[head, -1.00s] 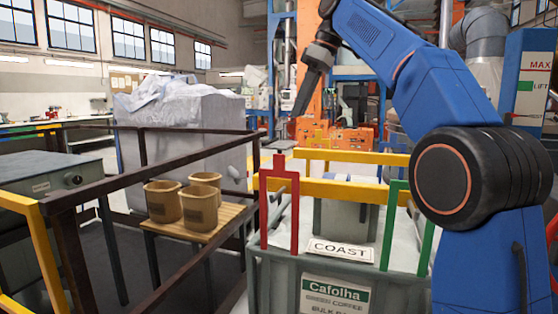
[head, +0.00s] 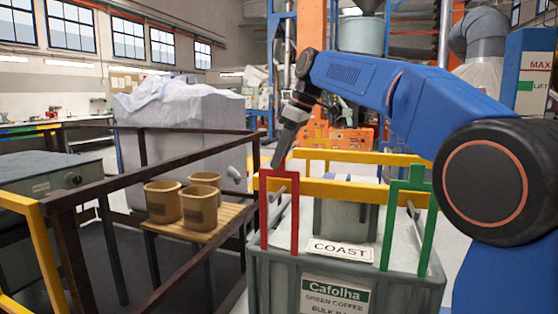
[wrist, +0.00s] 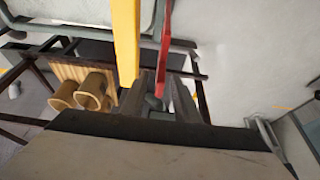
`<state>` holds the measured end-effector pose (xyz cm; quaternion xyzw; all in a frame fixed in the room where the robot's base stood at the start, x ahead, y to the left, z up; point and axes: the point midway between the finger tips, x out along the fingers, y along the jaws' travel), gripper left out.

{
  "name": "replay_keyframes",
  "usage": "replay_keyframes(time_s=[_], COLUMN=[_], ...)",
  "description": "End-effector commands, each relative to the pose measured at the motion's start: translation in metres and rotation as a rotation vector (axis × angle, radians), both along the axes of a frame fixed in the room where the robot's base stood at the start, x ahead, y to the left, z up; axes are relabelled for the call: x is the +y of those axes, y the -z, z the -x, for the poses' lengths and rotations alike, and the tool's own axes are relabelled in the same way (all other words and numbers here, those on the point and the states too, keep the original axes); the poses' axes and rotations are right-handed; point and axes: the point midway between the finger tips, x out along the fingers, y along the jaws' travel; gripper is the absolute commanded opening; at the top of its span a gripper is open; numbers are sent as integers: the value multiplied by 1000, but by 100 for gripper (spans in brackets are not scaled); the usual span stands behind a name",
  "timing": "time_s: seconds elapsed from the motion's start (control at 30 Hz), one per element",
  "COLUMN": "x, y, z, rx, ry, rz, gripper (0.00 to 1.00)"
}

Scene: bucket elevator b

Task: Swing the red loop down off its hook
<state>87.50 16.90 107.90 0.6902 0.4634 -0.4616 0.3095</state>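The red loop (head: 264,215) stands upright at the left front of the grey bin (head: 262,275), its legs reaching down to the bin's rim. In the wrist view its red bar (wrist: 165,45) runs down toward the gap between my fingers. My gripper (head: 276,164) points down at the top of the loop in the head view. In the wrist view my gripper (wrist: 165,95) has its fingers apart, with the red bar's end at or between them; I cannot tell if they touch. The hook itself is not clearly visible.
A yellow bar (head: 340,190) crosses behind the loop and shows close beside it in the wrist view (wrist: 125,45). A green loop (head: 388,225) stands at the bin's right. A brown railing (head: 150,180) and several tan pots (head: 163,203) on a wooden shelf are left.

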Motion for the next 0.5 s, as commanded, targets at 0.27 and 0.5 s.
replay_keyframes(time_s=[0.27, 0.5], x=[4, 4], y=[11, 11], z=[-2, -2], rx=[0, -1], ry=[0, 0], rz=[0, 0], gripper=[28, 19])
